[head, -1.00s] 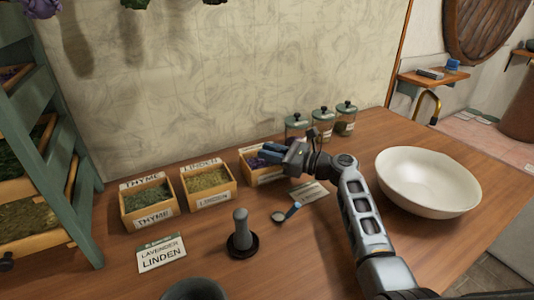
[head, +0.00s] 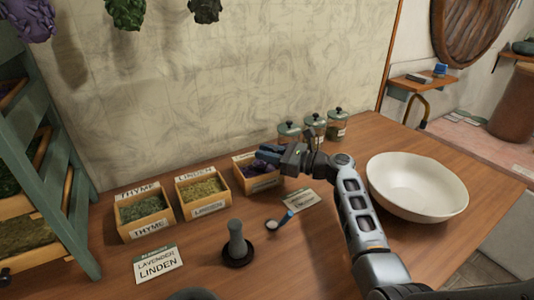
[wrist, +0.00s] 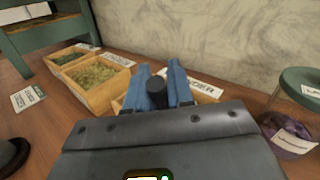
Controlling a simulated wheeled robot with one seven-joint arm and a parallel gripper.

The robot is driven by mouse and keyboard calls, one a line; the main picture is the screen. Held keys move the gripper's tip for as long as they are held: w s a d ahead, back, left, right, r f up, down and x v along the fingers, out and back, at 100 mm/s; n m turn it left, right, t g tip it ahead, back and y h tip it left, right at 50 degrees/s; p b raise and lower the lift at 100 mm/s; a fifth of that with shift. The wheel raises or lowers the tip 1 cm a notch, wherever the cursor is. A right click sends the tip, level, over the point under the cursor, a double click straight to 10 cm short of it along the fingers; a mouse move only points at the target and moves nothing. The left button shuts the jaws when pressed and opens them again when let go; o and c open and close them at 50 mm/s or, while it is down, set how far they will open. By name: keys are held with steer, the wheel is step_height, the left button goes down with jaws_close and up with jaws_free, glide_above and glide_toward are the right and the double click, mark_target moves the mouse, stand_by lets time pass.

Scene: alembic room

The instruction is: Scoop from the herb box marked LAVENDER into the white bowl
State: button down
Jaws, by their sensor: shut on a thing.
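The herb box of purple lavender (head: 264,183) stands at the right end of the box row; its sign, partly hidden, ends in "DER" in the wrist view (wrist: 204,87). My gripper (head: 268,156) is over this box. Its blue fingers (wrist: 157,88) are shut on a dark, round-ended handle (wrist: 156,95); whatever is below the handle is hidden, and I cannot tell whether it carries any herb. The white bowl (head: 417,190) stands on the table to the right of my arm, and its visible inside looks empty.
The thyme box (head: 145,215) and linden box (head: 203,195) stand to the left. Several lidded jars (head: 315,127) stand behind.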

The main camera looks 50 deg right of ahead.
steer(key=shift+r+p, duration=2.45)
steer(key=shift+r, duration=0.65)
steer(key=shift+f, duration=0.1)
